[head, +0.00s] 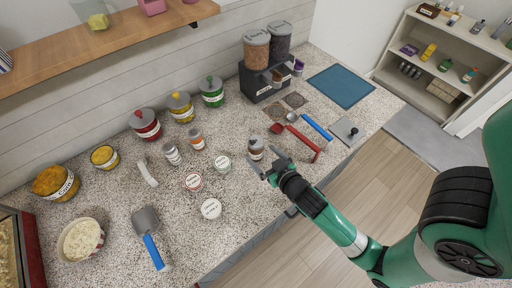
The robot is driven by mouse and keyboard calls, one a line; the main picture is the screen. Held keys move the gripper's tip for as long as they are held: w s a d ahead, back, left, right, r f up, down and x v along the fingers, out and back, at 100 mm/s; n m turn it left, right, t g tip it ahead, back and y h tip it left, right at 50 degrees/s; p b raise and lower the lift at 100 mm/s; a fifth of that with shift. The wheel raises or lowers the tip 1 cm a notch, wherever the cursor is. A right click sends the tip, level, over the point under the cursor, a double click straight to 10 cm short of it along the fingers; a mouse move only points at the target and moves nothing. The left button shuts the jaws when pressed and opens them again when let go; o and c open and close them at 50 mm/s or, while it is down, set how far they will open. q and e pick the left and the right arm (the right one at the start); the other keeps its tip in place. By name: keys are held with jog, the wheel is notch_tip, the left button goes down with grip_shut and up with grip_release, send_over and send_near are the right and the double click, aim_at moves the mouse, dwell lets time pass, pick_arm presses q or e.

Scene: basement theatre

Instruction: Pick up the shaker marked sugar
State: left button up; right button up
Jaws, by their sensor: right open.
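Three small labelled shakers stand on the speckled counter (120,195). A brown one with a white label (256,149) is right at my right gripper. One with an orange top (196,138) and a greyish one (172,153) stand together further left. Their labels are too small to read, so I cannot tell which is marked sugar. My right gripper (264,163) is open, its fingers pointing at the brown shaker from the front right. I cannot tell whether the fingers touch it. My left gripper is not in view.
Several small round tubs, including one in front (211,209), lie left of my gripper. A red-handled scoop (303,143) lies close on its right. A blue-handled scoop (148,235) is at front left. Canisters (146,125) and a dispenser (264,80) line the wall.

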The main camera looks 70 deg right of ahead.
aim_at(260, 152)
jog(key=x, duration=0.2)
jog(key=r+x, duration=0.1)
jog(key=x, duration=0.1)
jog(key=shift+w+d+f+p, duration=0.1)
jog(key=shift+w+d+p, duration=0.05)
jog(key=shift+w+p, duration=0.2)
jog(key=shift+d+f, duration=0.1)
jog(key=shift+f, duration=0.05)
jog(key=c, duration=1.5)
